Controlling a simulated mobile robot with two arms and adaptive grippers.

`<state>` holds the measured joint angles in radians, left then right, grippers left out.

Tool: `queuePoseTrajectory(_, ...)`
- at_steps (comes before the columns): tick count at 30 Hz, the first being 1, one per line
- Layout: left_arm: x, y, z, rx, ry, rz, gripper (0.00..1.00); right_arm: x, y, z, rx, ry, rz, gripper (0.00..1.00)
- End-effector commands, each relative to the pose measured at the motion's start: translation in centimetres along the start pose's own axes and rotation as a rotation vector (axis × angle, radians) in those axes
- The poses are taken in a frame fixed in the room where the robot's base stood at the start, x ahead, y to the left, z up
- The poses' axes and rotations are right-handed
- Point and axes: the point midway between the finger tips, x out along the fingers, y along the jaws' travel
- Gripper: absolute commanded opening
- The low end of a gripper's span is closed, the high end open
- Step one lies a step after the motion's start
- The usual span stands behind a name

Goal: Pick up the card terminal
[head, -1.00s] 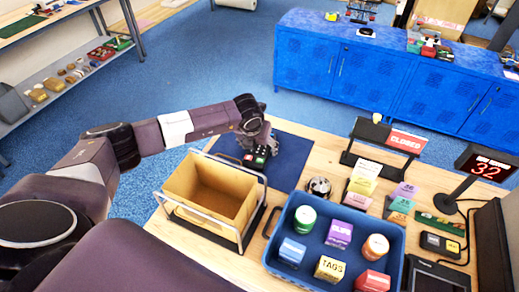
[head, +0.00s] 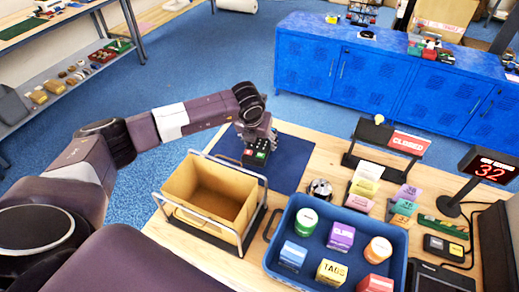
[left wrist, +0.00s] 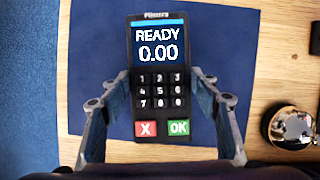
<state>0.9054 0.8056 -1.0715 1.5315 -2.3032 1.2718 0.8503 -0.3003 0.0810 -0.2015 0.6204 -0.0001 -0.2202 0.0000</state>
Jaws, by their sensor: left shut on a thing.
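The card terminal (left wrist: 160,75) is black with a keypad, red and green keys and a screen reading READY 0.00. In the left wrist view it sits between both fingers of my left gripper (left wrist: 165,95), which is shut on its sides. In the head view the terminal (head: 257,154) shows below my left gripper (head: 257,140), over the dark blue mat (head: 293,160). I cannot tell how high it is above the mat. My right gripper is not in view.
A cardboard box in a wire frame (head: 213,195) stands close in front of the terminal. A silver bell (head: 320,189) and a blue tray (head: 308,267) of labelled boxes and tins are to the right. A CLOSED sign (head: 407,143) stands farther right.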

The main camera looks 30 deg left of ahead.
Motion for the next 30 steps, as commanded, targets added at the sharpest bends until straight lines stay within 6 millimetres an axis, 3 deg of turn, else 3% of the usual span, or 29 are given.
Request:
queuePoseTrajectory(15, -11.4, -0.1, 4.9, 0.0, -0.009, -0.002, 0.2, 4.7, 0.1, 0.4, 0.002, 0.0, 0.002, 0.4)
queuePoseTrajectory(22, -14.3, 0.0, 6.0, -0.001, -0.005, -0.001, 0.2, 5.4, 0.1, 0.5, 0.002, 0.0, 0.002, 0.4)
queuePoseTrajectory(30, -15.4, 0.0, 6.4, 0.0, -0.003, -0.001, 0.2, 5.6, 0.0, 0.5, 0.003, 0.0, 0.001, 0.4)
